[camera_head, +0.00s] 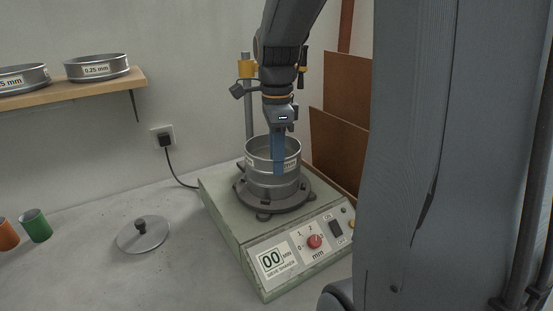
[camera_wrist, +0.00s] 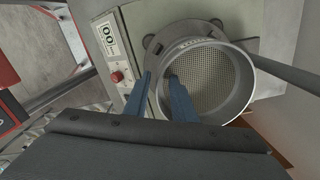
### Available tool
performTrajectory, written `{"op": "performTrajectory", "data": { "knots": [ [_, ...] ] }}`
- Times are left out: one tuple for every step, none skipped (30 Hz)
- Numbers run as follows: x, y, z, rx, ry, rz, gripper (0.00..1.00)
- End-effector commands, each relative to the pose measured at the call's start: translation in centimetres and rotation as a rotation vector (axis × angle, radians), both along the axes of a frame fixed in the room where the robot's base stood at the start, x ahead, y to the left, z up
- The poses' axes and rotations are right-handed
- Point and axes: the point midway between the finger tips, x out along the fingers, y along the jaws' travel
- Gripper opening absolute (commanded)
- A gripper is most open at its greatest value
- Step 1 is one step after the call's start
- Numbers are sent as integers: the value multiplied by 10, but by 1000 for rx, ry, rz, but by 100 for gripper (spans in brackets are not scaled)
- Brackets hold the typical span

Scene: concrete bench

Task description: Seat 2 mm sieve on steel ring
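The 2 mm sieve (camera_head: 259,150) is a round metal sieve with a white label, and blue gripper fingers hide part of its front. In the wrist view, its mesh floor (camera_wrist: 208,78) shows inside the rim. It stands upright over the steel ring (camera_head: 262,187) on the shaker; whether it is fully seated cannot be told. My gripper (camera_head: 279,168) reaches down from above onto its near wall. In the wrist view, one blue fingertip is outside the wall and one inside, with a narrow gap (camera_wrist: 159,78).
The pale green sieve shaker (camera_head: 227,217) has a dial, switch and display in front. A metal lid (camera_head: 143,236) lies left of it, with green (camera_head: 36,226) and orange (camera_head: 7,235) cups farther left. More sieves (camera_head: 97,67) stand on a wall shelf (camera_head: 100,83). A post (camera_head: 249,115) rises behind.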

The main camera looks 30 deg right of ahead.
Motion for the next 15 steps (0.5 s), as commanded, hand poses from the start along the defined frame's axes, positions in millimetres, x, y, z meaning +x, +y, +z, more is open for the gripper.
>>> {"op": "performTrajectory", "data": {
  "knots": [
    [0, 0, 0, 0, 1, 0, 24],
    [0, 0, 0, 0, 1, 0, 24],
    [0, 0, 1, 0, 0, 0, 24],
    [0, 0, 2, 0, 0, 0, 24],
    [0, 0, 4, 0, 0, 0, 24],
    [0, 0, 8, 0, 0, 0, 24],
    [0, 0, 11, 0, -1, 0, 24],
    [1, 0, 16, -1, -3, 0, 24],
    [1, 0, 22, -1, -4, 0, 24],
    [1, 0, 27, -2, -5, 0, 24],
    [1, 0, 32, -1, -3, 0, 24],
    [1, 0, 39, -2, -5, 0, 24],
    [1, 0, 44, -1, -4, 0, 24],
    [1, 0, 49, -1, -4, 0, 24],
    [0, 0, 55, -1, -3, 0, 24]
  ]
}}
